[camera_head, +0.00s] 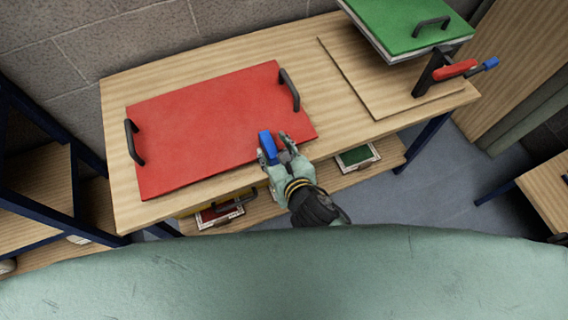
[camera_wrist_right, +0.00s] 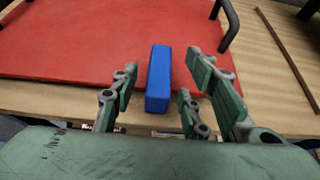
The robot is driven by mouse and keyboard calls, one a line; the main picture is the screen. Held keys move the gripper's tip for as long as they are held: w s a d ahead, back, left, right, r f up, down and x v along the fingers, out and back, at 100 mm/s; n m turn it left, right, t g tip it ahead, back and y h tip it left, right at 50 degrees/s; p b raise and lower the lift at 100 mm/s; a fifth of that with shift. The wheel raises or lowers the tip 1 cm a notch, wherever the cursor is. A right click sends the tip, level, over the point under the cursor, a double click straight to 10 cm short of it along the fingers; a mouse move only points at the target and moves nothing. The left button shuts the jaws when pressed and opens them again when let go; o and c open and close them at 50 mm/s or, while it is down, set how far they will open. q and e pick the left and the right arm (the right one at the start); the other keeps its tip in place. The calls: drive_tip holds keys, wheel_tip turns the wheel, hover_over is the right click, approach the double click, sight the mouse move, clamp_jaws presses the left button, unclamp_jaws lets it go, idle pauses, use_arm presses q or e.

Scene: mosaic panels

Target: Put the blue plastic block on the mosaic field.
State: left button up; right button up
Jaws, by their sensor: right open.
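The blue block (camera_head: 267,146) is at the front edge of the flat red panel (camera_head: 205,120), which has two black handles and is probably the mosaic field. In the right wrist view the block (camera_wrist_right: 159,78) is a long upright-looking bar against the red panel (camera_wrist_right: 70,45). My right gripper (camera_head: 277,143) is open at the block. In the right wrist view its fingers stand on both sides of the block, with a gap visible on each side. Whether the block rests on the panel or is above it is unclear. My left gripper is not in view.
The panel lies on a wooden table (camera_head: 118,100). A thin board (camera_head: 350,75), a green panel with a handle (camera_head: 410,30) and a red-handled clamp (camera_head: 455,69) are at the right. Smaller framed pieces (camera_head: 357,157) sit on the shelf below.

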drive_tip(key=v, duration=0.9)
drive_tip(key=shift+r, duration=0.1)
drive_tip(key=s+d+f+m+g+h, duration=0.1)
drive_tip(key=s+d+f+m+g, duration=0.2)
drive_tip(key=f+m, duration=0.6)
drive_tip(key=s+d+f+m+g+h, duration=0.15)
drive_tip(key=d+f+m, duration=0.35)
drive_tip(key=f, duration=0.9)
drive_tip(key=s+d+f+m+g+h, duration=0.1)
drive_tip(key=s+d+f+m+g, duration=0.15)
drive_tip(key=d+f+m, duration=0.6)
drive_tip(key=s+d+f+m+g, duration=0.2)
drive_tip(key=s+f+m, duration=0.5)
drive_tip(key=s, duration=0.4)
drive_tip(key=s+d+f+m+g, duration=0.1)
drive_tip(key=s+f+m+g, duration=0.1)
drive_tip(key=s+f+m, duration=0.5)
drive_tip(key=s+f, duration=0.1)
drive_tip(key=s, duration=0.3)
drive_tip(key=shift+d+f+m, duration=0.2)
drive_tip(key=shift+d+m, duration=0.15)
drive_tip(key=shift+d, duration=0.05)
drive_tip(key=shift+s, duration=0.1)
